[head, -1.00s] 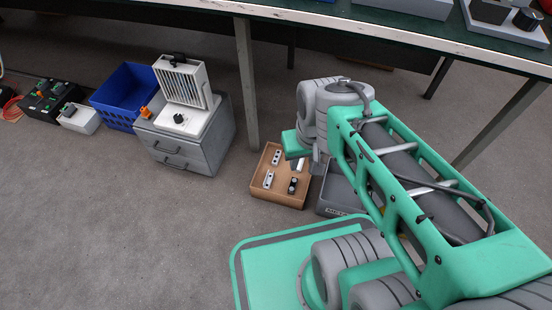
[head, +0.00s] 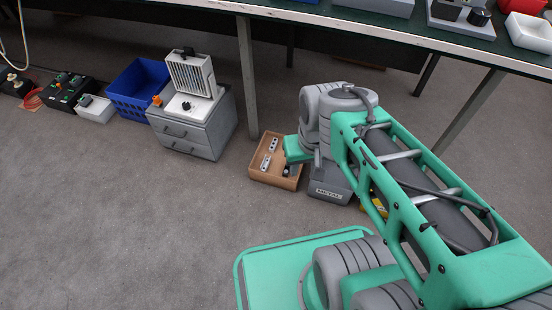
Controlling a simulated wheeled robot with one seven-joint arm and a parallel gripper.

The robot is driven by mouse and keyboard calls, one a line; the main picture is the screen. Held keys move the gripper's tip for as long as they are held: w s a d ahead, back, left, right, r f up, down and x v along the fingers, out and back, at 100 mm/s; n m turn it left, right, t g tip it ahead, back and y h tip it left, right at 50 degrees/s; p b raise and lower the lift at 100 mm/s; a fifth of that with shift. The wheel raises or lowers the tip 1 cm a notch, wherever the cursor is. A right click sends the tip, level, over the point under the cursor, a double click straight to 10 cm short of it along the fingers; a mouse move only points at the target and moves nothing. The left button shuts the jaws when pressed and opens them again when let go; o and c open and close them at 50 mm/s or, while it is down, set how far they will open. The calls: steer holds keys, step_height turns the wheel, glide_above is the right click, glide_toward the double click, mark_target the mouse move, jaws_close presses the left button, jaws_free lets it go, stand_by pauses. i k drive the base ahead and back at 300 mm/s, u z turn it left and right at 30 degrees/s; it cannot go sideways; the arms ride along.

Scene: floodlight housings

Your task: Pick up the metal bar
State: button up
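A light-brown open tray (head: 268,183) stands on the floor. Two small pale metal-looking pieces with dark spots, one farther back (head: 272,145) and one nearer (head: 265,162), lie in it, and a dark piece (head: 288,170) lies at its right. I cannot tell which, if any, is the metal bar. My arm's wrist end hangs over the tray's right side and hides part of it. My gripper (head: 318,165) shows only in part there, as a narrow grey piece; its fingertips are not clear, so its opening and anything in it cannot be told.
A grey box labelled METAL (head: 328,192) stands right of the tray, with something yellow (head: 374,206) beyond it. A grey drawer cabinet (head: 198,140) with a floodlight (head: 192,75), and a blue crate (head: 138,92), stand left. A table leg (head: 247,75) rises behind the tray. The front-left floor is clear.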

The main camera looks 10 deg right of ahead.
mark_target(271, 147)
steer(key=u, duration=2.1)
steer(key=i, duration=1.7)
steer(key=z, duration=2.65)
steer(key=i, duration=0.5)
steer(key=u, duration=0.1)
